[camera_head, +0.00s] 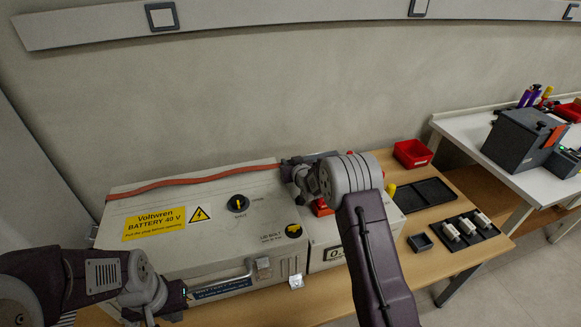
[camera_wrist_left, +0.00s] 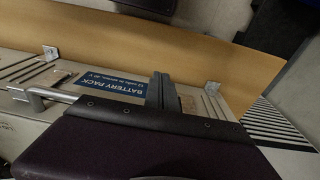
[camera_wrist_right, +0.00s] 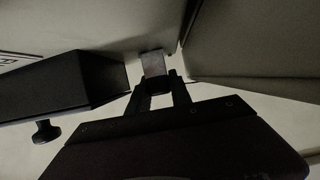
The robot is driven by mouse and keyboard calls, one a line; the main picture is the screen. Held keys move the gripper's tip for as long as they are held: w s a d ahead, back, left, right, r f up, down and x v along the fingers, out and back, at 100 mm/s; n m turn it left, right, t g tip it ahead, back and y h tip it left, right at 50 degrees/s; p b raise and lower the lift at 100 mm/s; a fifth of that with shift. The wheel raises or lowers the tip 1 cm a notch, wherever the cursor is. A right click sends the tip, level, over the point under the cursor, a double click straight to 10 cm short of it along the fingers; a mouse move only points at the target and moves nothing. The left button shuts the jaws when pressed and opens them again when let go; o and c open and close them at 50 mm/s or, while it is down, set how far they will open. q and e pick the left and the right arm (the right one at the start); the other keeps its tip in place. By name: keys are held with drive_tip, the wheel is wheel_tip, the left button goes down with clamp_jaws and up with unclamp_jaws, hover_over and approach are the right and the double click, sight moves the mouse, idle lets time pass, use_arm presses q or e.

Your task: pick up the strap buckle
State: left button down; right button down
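An orange strap (camera_head: 190,181) runs along the back of the top of the grey battery case (camera_head: 150,250). Its right end goes behind my right gripper (camera_head: 292,170) in the head view, and no buckle shows clearly there. In the right wrist view, my right gripper (camera_wrist_right: 160,88) has its fingers apart, with a small grey-pink plate (camera_wrist_right: 153,64) at the tips. This may be the buckle; I cannot tell whether the fingers touch it. My left gripper (camera_wrist_left: 160,90) looks shut and empty, by the front of the case near its bar handle (camera_wrist_left: 45,94).
A red bin (camera_head: 412,153) and a black tray (camera_head: 424,193) stand on the wooden table to the right. A dark holder (camera_head: 463,244) with pale cylindrical parts lies nearer. A dark block with a knob (camera_wrist_right: 45,131) is close to the right gripper. A white bench (camera_head: 470,125) is farther right.

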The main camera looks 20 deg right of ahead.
wheel_tip(320, 180, up, 5)
drive_tip(key=shift+s+d+f+p, duration=0.1)
drive_tip(key=shift+f+p, duration=0.05)
drive_tip(key=shift+p, duration=0.35)
drive_tip(key=s+d+r+p, duration=0.1)
drive_tip(key=s+d+r, duration=0.3)
drive_tip(key=s, duration=0.6)
wheel_tip(320, 180, up, 2)
drive_tip(key=shift+s+d+r, duration=0.15)
drive_tip(key=shift+s+d, duration=0.05)
drive_tip(key=shift+d, duration=0.2)
